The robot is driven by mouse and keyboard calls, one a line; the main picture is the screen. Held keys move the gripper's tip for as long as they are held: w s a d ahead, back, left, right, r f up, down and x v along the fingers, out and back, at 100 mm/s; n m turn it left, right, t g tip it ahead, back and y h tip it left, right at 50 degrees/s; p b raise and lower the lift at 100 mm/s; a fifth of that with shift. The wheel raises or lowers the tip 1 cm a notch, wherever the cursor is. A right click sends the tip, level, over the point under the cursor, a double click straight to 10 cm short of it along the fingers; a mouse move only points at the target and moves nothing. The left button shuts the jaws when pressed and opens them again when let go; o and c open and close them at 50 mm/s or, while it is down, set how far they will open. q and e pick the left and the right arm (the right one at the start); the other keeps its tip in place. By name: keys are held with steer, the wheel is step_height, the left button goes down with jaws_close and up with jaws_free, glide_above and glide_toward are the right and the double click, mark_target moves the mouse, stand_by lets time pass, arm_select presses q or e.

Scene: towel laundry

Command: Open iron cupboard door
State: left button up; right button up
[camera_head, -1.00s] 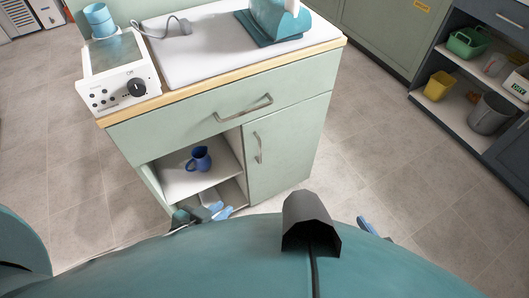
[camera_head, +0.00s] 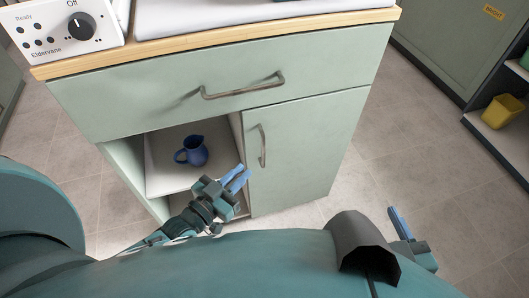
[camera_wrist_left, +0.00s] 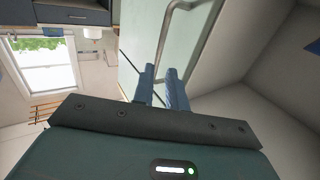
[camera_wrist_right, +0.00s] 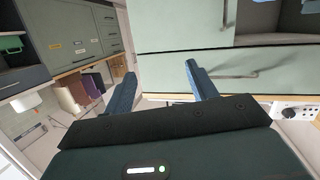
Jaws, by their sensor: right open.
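The pale green cupboard (camera_head: 90,95) stands ahead with its door (camera_head: 300,150) closed at the lower right of its front. The door's vertical metal handle (camera_head: 263,146) is near the door's left edge; a metal handle also shows in the left wrist view (camera_wrist_left: 172,32). My left gripper (camera_head: 238,178) is just left of and below this handle, in front of the open shelf. Its blue fingers are a small gap apart, and I see nothing held. My right gripper (camera_wrist_right: 162,80) is open and empty, low to the right of the cupboard; only part shows in the head view.
A wide drawer (camera_head: 150,95) with a horizontal handle (camera_head: 243,87) is above the door. A blue jug (camera_head: 194,151) stands on the open shelf left of the door. A white control box (camera_head: 70,28) sits on top. Floor is clear to the right, before shelves with a yellow container (camera_head: 502,112).

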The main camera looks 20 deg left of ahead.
mark_target(263, 153)
arm_select(q)
steer(key=shift+b+x, duration=0.9)
steer(key=shift+x, duration=3.85)
arm_select(e)
steer(key=shift+w+a+n+t+y, duration=0.25)
steer(key=shift+n+t+y, duration=0.15)
steer(key=shift+t, duration=0.3)
arm_select(q)
steer(key=shift+c, duration=0.2)
jaws_close()
steer(key=shift+s+d, duration=0.1)
arm_select(e)
steer(key=shift+d, duration=0.15)
